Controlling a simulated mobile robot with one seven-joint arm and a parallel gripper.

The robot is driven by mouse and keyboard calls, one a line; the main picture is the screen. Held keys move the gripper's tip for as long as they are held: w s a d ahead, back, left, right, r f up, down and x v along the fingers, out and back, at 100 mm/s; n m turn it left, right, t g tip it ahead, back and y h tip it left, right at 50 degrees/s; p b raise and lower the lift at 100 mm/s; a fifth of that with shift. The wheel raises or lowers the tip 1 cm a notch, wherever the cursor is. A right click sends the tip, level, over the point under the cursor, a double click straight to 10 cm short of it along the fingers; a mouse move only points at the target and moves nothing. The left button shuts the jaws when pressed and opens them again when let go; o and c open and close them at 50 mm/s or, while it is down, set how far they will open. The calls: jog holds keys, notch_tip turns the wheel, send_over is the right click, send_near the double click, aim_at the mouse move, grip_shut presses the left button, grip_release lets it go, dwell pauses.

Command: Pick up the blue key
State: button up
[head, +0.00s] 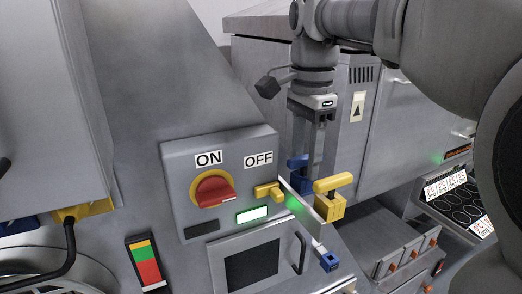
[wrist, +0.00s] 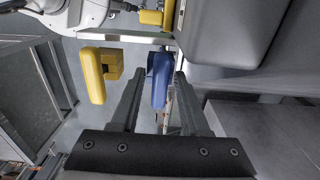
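The blue key (head: 297,164) is at the far end of a metal strip beside the control panel in the head view. In the wrist view the blue key (wrist: 160,78) stands lengthwise between my two fingers. My gripper (head: 308,160) points down over it from above, partly in front of it. In the wrist view my gripper (wrist: 160,80) is open, one finger on each side of the key. The right finger is very close to the key; I cannot tell whether it touches. A wider gap shows on the left.
A yellow key (head: 331,198) sits close by on the strip, left of my fingers in the wrist view (wrist: 94,76). Another yellow key (head: 267,192) is on the panel with the red rotary switch (head: 212,190). A small blue piece (head: 329,262) is lower down. A grey cabinet stands behind.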

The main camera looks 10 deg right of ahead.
aim_at(306, 155)
grip_shut()
jog(key=shift+r, duration=0.75)
notch_tip(306, 155, up, 2)
jog(key=shift+r, duration=0.2)
jog(key=s+d+r+p, duration=0.5)
jog(key=d+r, duration=0.5)
jog(key=r, duration=0.1)
jog(key=shift+s+d+r, duration=0.2)
jog(key=shift+s+r, duration=0.05)
jog(key=shift+r, duration=0.05)
dwell(0.4)
